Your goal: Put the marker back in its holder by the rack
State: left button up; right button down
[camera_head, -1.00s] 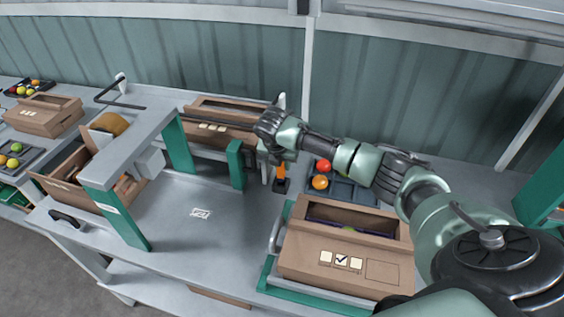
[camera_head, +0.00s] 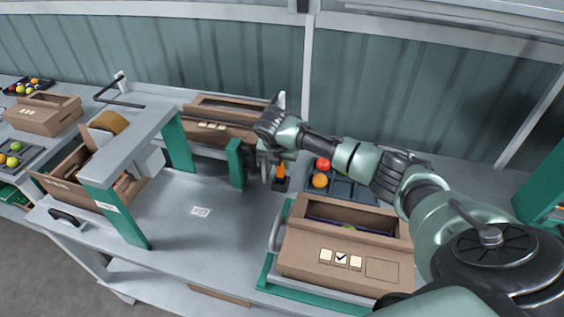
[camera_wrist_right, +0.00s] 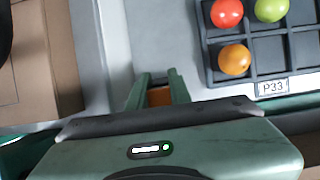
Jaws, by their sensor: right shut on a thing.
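The orange marker (camera_head: 281,171) stands roughly upright at the end of my right arm. My right gripper (camera_head: 279,160) points down and is shut on its upper part. The marker's lower end meets a small black holder (camera_head: 280,186) on the bench in the head view; I cannot tell how deep it sits. In the right wrist view, the two green fingers of my right gripper (camera_wrist_right: 159,88) close around the orange marker (camera_wrist_right: 160,96), mostly hidden by the gripper body. My left gripper is not in view.
A dark tray (camera_head: 352,190) with red and orange tomatoes lies just right of the holder. An open carton (camera_head: 310,270) stands in front, another carton (camera_head: 222,133) behind. A grey-topped frame with green posts (camera_head: 236,163) is on the left.

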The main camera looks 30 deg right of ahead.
jog(key=shift+f+b, duration=0.35)
jog(key=shift+f, duration=1.2)
jog(key=c, duration=1.2)
grip_release()
jog(key=shift+c, duration=0.4)
jog(key=shift+c, duration=1.3)
notch_tip(320, 180, up, 7)
jog(key=p, duration=0.8)
